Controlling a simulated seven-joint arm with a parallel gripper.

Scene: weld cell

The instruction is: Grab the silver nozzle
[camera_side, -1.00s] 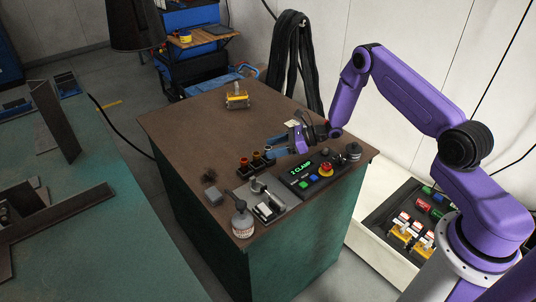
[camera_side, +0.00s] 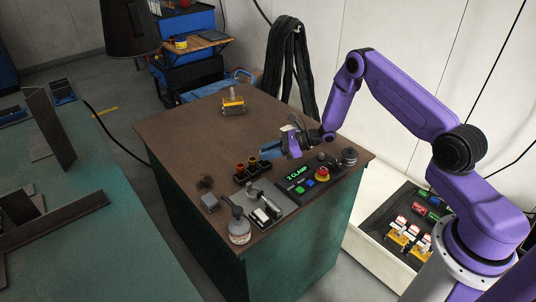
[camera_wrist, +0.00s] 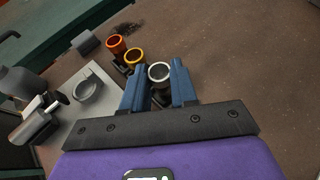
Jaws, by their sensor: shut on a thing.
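The silver nozzle (camera_wrist: 159,73) stands upright at the right end of a short row of nozzles in the wrist view. My gripper (camera_wrist: 156,75) is shut on it, with one blue finger on each side. An orange-red nozzle (camera_wrist: 117,44) and a gold nozzle (camera_wrist: 134,57) stand to its left, outside the fingers. In the side view my gripper (camera_side: 267,153) is low at the right end of the dark nozzle rack (camera_side: 247,176). The fingers hide the silver nozzle there.
A grey plate with a clamp (camera_side: 265,203), a bottle (camera_side: 240,230) and a control panel (camera_side: 308,180) with a red button are close by on the brown tabletop (camera_side: 190,140). A yellow-and-grey block (camera_side: 233,106) stands at the back. The tabletop's left side is mostly clear.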

